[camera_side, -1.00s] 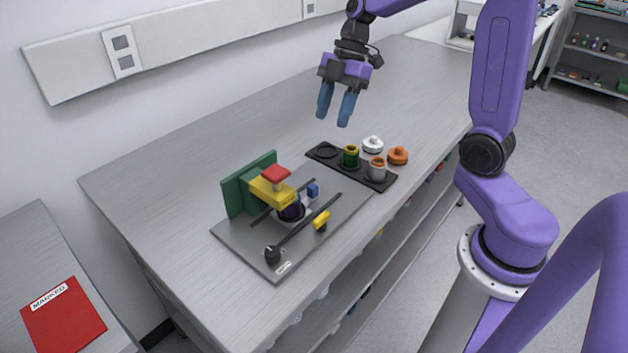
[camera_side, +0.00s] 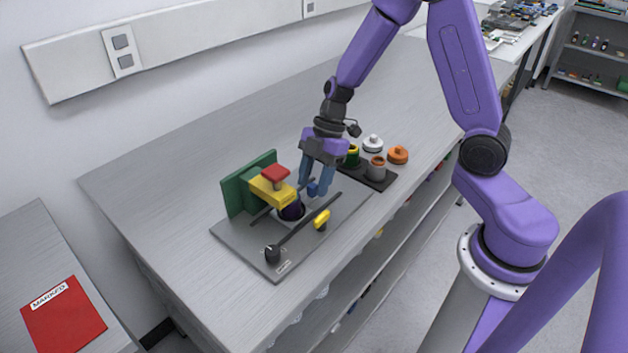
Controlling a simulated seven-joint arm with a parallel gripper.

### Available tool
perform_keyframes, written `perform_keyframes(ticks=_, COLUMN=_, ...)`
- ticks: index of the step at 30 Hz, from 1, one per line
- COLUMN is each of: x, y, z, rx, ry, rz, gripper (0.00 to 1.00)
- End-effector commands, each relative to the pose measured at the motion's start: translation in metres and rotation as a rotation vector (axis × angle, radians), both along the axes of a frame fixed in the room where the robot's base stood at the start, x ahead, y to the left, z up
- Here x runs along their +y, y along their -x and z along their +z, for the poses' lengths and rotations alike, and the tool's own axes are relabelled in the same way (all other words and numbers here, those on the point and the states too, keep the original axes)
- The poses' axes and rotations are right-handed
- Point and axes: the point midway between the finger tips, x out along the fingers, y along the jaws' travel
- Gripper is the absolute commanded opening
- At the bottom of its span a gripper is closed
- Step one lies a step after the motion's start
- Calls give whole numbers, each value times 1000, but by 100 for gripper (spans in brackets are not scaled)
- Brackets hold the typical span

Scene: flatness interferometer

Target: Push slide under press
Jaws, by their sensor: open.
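The press is a green upright block (camera_side: 238,190) with a yellow arm (camera_side: 268,190) and a red top (camera_side: 275,173), on a grey base plate (camera_side: 340,211). The slide lies between two dark rails; its light surface (camera_side: 311,213) shows just right of the press, with a small blue block (camera_side: 313,188) on it. A dark purple round part (camera_side: 291,210) sits below the end of the yellow arm. My gripper (camera_side: 317,191) is open, pointing down, with its blue fingers around or just behind the blue block; I cannot tell whether they touch it.
A black tray (camera_side: 388,181) behind my gripper holds a green cup (camera_side: 352,156) and a grey cup (camera_side: 376,169).

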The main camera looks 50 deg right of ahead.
Motion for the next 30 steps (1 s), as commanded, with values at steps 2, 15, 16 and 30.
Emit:
perform_keyframes(ticks=2, x=1, y=0, z=-4, rx=1, ry=1, rz=0, gripper=47)
perform_keyframes(ticks=15, x=2, y=0, z=-5, rx=0, ry=1, rz=0, gripper=8)
perform_keyframes(ticks=16, x=2, y=0, z=-5, rx=0, ry=1, rz=0, gripper=0)
perform_keyframes(ticks=30, x=39, y=0, z=-5, rx=-1, ry=0, rz=2, gripper=0)
